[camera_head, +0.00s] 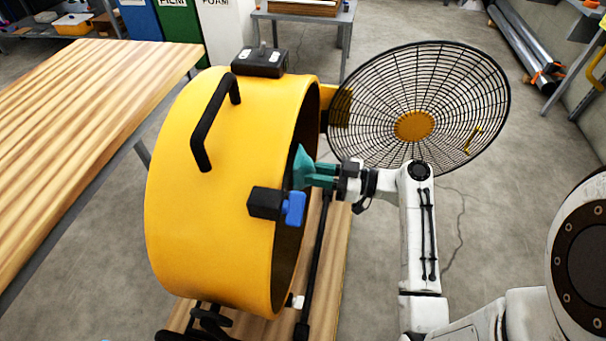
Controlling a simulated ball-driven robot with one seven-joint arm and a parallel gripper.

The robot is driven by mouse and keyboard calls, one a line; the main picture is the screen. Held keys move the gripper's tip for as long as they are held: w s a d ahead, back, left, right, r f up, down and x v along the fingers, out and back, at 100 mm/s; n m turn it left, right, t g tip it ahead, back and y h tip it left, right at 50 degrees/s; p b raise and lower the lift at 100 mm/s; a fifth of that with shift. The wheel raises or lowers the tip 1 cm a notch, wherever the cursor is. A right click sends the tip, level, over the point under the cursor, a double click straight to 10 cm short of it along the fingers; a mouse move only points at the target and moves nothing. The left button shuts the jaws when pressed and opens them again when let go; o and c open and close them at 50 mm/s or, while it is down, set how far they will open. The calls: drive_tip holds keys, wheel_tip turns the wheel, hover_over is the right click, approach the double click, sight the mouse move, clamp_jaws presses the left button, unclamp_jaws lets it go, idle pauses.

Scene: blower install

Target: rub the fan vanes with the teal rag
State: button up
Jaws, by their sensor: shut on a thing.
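The yellow drum blower (215,190) stands in the middle, its open mouth facing right. The fan vanes inside are hidden from this angle by the drum wall. My gripper (320,176) reaches in from the right at the drum's mouth. It is shut on the teal rag (303,163), which hangs at the near edge of the opening, its far part behind the drum rim. Whether the rag touches a vane cannot be seen.
The round black wire grille (455,100) is swung open behind my arm. A black latch with a blue lever (293,208) sticks out from the drum's rim below my gripper. A wooden workbench (70,120) stands at left. Grey floor is open at right.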

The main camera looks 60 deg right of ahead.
drive_tip(key=shift+p+x, duration=0.65)
drive_tip(key=shift+x, duration=2)
drive_tip(key=shift+w+a, duration=0.15)
drive_tip(key=shift+w, duration=0.05)
drive_tip(key=shift+b+x, duration=0.3)
drive_tip(key=shift+x, duration=0.6)
drive_tip(key=shift+f, duration=0.1)
drive_tip(key=w+d+b, duration=0.2)
drive_tip(key=d+b, duration=0.4)
drive_tip(key=d, duration=0.1)
drive_tip(key=shift+w, duration=0.35)
drive_tip(key=shift+b, duration=0.45)
drive_tip(key=shift+s, duration=0.1)
